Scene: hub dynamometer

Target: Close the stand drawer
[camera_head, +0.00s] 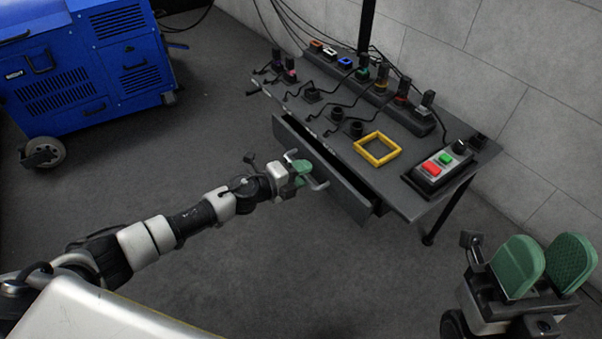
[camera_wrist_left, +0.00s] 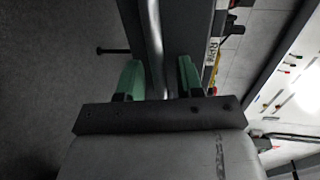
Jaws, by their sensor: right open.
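The stand drawer (camera_head: 341,187) is dark grey and sits partly pulled out from under the front edge of the stand's top, with a dark gap behind its front panel. Its silver bar handle (camera_head: 319,184) is on the front. My left gripper (camera_head: 301,168) is at this handle. In the left wrist view the handle bar (camera_wrist_left: 156,50) runs between the two green fingers of the left gripper (camera_wrist_left: 161,75), with a visible gap on each side. My right gripper (camera_head: 547,246) is open and empty at the lower right, away from the stand.
The stand's top (camera_head: 335,146) carries a yellow square frame (camera_head: 377,149), a control box (camera_head: 439,168) with red and green buttons, and several plugs with black cables. A blue wheeled machine (camera_head: 86,60) stands at the back left. The floor (camera_head: 330,270) before the drawer is clear.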

